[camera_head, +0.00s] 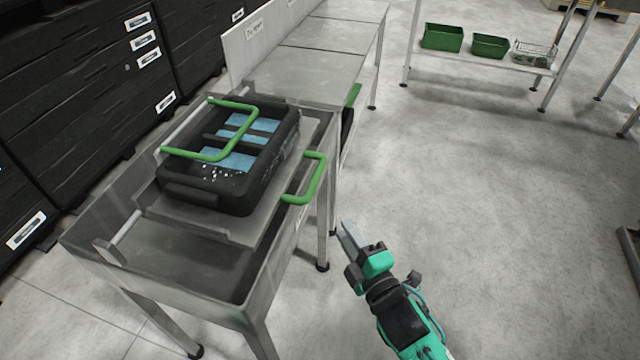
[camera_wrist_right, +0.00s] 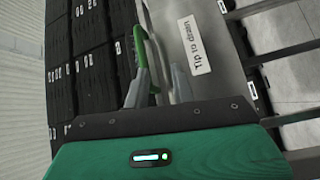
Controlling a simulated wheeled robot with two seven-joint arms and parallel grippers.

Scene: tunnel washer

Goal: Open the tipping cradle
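The tipping cradle is a grey metal plate (camera_head: 225,232) on a metal draining stand. A green handle (camera_head: 316,180) sticks out from its right side. A black crate (camera_head: 205,190) with blue contents rests on the plate. A second green bar (camera_head: 250,122) lies across the crate's top, on a grey rod. My right gripper (camera_head: 347,234) is in front and to the right of the side handle, apart from it and empty. In the right wrist view its grey fingers (camera_wrist_right: 158,88) look parted, with a green handle (camera_wrist_right: 140,65) beyond. My left gripper is out of view.
The stand's basin (camera_head: 190,270) has a raised metal rim. Black cabinets (camera_head: 90,70) line the left. A steel table (camera_head: 310,65) adjoins behind. Green bins (camera_head: 442,37) sit on a far shelf.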

